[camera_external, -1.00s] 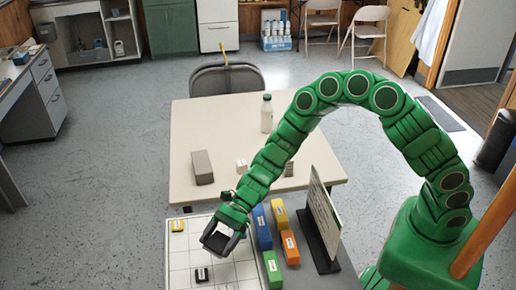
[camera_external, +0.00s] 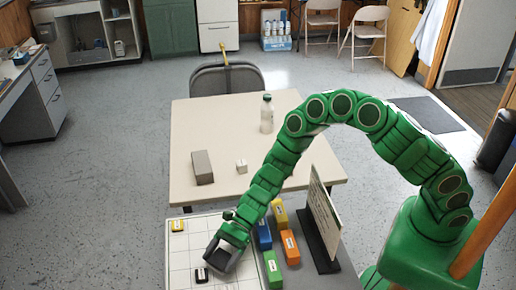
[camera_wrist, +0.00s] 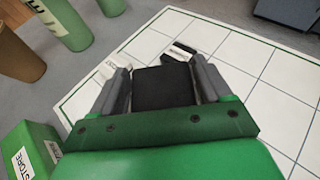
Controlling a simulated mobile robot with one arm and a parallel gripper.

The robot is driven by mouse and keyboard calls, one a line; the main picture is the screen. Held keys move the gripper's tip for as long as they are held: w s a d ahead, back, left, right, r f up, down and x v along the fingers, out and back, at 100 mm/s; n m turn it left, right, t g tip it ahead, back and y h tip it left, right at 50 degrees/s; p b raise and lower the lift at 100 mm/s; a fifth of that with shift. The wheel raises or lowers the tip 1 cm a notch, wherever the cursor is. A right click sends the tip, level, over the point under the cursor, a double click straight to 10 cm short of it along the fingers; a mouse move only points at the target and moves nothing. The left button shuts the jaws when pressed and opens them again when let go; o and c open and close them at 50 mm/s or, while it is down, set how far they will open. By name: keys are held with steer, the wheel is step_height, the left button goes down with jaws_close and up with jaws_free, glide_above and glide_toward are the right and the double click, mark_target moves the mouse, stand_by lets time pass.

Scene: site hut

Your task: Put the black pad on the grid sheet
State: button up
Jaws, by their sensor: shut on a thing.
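The black pad (camera_wrist: 160,90) is between the fingers of my gripper (camera_wrist: 158,74) in the wrist view. My gripper (camera_external: 221,259) is shut on it, over the white grid sheet (camera_external: 183,254) in the external view. I cannot tell whether the pad touches the sheet. The sheet (camera_wrist: 232,55) spreads beyond and to the right of the fingers in the wrist view. A small black block with a white label (camera_external: 201,275) lies on the sheet just left of my gripper.
Blue (camera_external: 264,234), yellow (camera_external: 279,213), orange (camera_external: 290,247) and green (camera_external: 272,268) blocks stand right of the sheet. A standing board (camera_external: 325,213) is further right. A cream table (camera_external: 220,125) behind bears a bottle (camera_external: 266,114), a grey block (camera_external: 202,167) and a white cube (camera_external: 242,166).

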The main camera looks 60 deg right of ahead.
steer(key=shift+f, duration=1)
steer(key=shift+f, duration=0.1)
steer(key=o, duration=1)
steer(key=shift+v, duration=6.1)
